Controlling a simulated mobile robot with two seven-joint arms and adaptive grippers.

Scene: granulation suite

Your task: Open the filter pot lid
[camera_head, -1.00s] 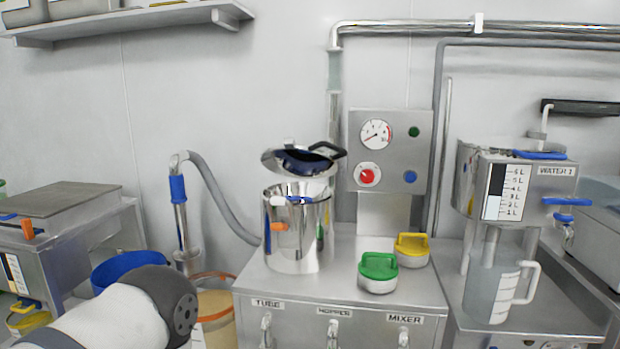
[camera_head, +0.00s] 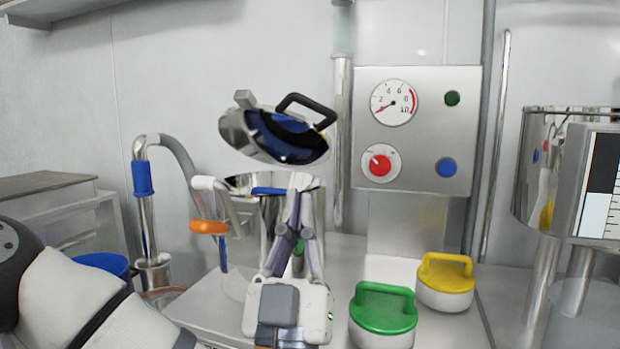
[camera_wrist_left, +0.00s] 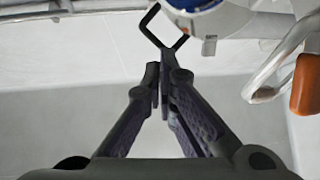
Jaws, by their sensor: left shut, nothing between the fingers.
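The filter pot (camera_head: 268,218) is a shiny metal pot on the bench. Its round metal lid (camera_head: 272,138) is raised above the pot mouth and tilted, with a gap between lid and rim. A black loop handle (camera_head: 306,105) is on the lid's upper right. My left gripper (camera_head: 299,183) is upright in front of the pot, its fingers together and empty, below the lid. In the left wrist view the closed fingertips (camera_wrist_left: 163,72) are close to the black loop handle (camera_wrist_left: 164,32); I cannot tell if they touch. My right gripper is not in view.
A green-handled cap (camera_head: 383,310) and a yellow-handled cap (camera_head: 446,282) stand on the bench right of the gripper. An orange-tipped lever (camera_head: 208,227) sticks out left of the pot. A gauge panel (camera_head: 416,130) stands behind. A hose pipe (camera_head: 147,205) rises at left.

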